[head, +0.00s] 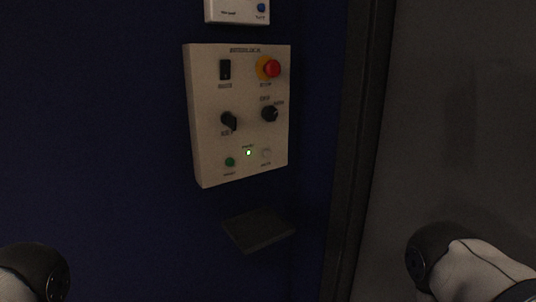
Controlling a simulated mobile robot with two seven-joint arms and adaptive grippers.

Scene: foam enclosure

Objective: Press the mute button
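A beige control panel (241,135) is mounted on the dark blue wall. It carries a black rocker switch (225,69), a red mushroom button (272,68) on a yellow ring, two black rotary knobs, a lit green lamp (248,153), a green button (230,162) and a pale button (266,153). The labels are too small to read, so I cannot tell which is the mute button. A white box (232,12) above, cut off by the top edge, has a blue button (261,7). Neither gripper is in view; only parts of my arms show in the lower corners.
A small dark shelf-like plate (259,230) sticks out below the panel. A dark vertical frame post (358,150) stands right of the panel, with a grey surface (460,130) beyond it. The space in front of the panel looks clear.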

